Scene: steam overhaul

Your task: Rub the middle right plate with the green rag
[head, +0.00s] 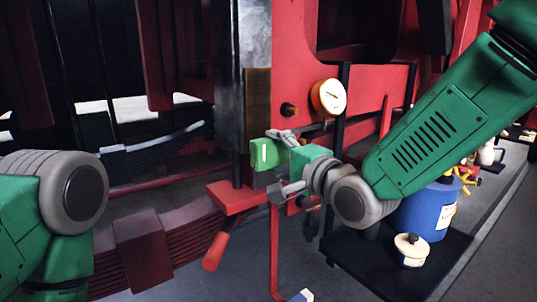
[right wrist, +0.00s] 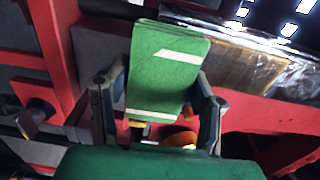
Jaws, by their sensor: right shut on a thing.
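The green rag (head: 268,153), a folded block with a pale stripe, is held in my right gripper (head: 285,163). In the right wrist view the rag (right wrist: 168,70) sits between the two dark fingers of my right gripper (right wrist: 157,105). A dull brown plate (head: 258,95) is on the dark upright, just above the rag in the head view. It also shows right of the rag in the wrist view (right wrist: 245,66). I cannot tell whether the rag touches it, or for certain that it is the middle right plate. My left arm shows at left; its gripper is out of view.
A round gauge (head: 329,97) is on the red frame right of the upright. A red-handled lever (head: 217,249) hangs below. A blue drum (head: 425,211) and a white pot (head: 411,250) stand on a black tray (head: 345,258) at lower right.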

